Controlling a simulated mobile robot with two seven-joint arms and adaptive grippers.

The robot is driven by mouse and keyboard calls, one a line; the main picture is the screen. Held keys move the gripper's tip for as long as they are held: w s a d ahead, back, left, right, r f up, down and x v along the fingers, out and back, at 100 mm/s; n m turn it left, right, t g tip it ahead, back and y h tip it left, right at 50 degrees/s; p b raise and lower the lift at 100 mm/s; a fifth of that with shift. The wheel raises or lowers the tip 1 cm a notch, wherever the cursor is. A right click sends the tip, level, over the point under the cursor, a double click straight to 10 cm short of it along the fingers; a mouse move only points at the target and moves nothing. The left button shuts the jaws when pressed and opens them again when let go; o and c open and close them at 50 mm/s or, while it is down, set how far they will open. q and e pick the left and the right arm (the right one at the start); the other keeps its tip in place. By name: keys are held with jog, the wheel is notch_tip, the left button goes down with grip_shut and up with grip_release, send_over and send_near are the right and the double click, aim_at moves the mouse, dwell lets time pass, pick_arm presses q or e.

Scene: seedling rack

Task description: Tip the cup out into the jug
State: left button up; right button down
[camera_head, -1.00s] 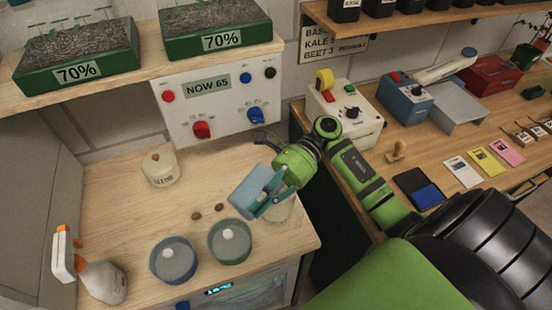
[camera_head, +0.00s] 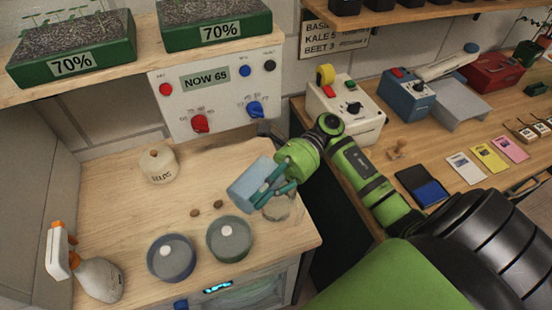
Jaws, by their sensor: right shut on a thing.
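A light blue cup (camera_head: 250,184) is held tilted in my right gripper (camera_head: 272,188), which is shut on it above the right part of the wooden counter. A clear vessel (camera_head: 281,209), probably the jug, stands on the counter just below and behind the gripper. It is partly hidden by the fingers, so I cannot tell how the cup's mouth lines up with it. The inside of the cup does not show clearly. My left gripper is out of view.
Two round bowls (camera_head: 171,258) (camera_head: 229,239) stand at the counter's front. Two small brown pieces (camera_head: 206,208) lie behind them. The counter's middle left is clear.

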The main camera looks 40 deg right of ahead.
jog(key=shift+d+r+y+b, duration=0.2)
jog(key=shift+r+y+b, duration=0.15)
jog(key=shift+r+y, duration=0.2)
jog(key=shift+r, duration=0.3)
